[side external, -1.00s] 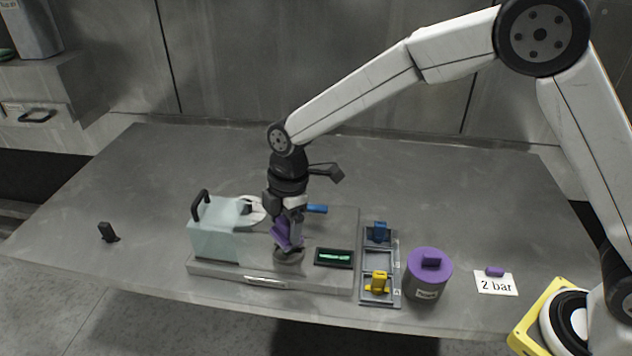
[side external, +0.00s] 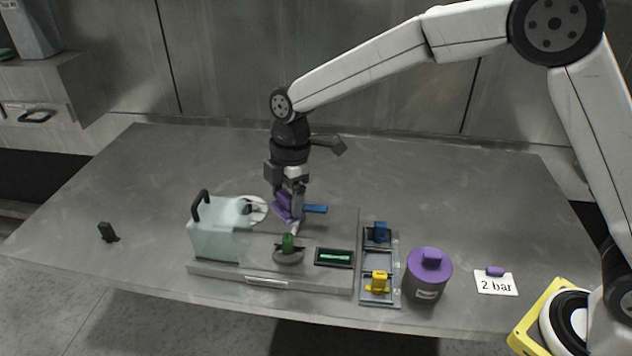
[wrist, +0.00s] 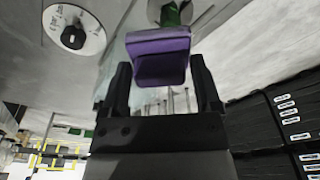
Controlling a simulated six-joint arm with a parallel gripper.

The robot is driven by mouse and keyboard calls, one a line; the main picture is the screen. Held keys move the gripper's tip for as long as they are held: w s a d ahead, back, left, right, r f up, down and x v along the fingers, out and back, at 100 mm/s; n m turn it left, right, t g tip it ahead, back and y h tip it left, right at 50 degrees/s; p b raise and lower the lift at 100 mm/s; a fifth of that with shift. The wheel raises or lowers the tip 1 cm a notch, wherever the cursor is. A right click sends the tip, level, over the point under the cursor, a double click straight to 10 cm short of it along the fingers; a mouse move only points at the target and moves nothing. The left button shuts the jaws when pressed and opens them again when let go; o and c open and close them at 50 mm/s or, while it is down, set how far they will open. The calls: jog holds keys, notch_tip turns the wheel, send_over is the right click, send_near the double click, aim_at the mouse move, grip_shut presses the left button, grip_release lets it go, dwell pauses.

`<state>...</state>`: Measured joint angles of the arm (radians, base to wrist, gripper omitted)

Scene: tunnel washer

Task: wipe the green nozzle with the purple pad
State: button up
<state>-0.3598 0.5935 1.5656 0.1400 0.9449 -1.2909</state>
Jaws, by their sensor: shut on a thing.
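The green nozzle (side external: 288,243) stands upright on a round grey base on the raised grey platform, in the side external view. It also shows at the top of the wrist view (wrist: 171,14), partly hidden behind the pad. My gripper (side external: 288,216) is shut on the purple pad (side external: 283,206), which is tilted. In the wrist view the purple pad (wrist: 158,55) sits between the fingers of my gripper (wrist: 160,85). In the side view the pad is above and behind the nozzle, apart from it.
A clear box with a black handle (side external: 218,232) stands left of the nozzle. A small green display (side external: 334,258) is to its right. A grey rack (side external: 394,291) holds a blue piece (side external: 379,231) and a yellow piece (side external: 378,281). A purple-lidded canister (side external: 427,281) stands right of it.

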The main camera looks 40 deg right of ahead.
jog(key=shift+r, duration=1.95)
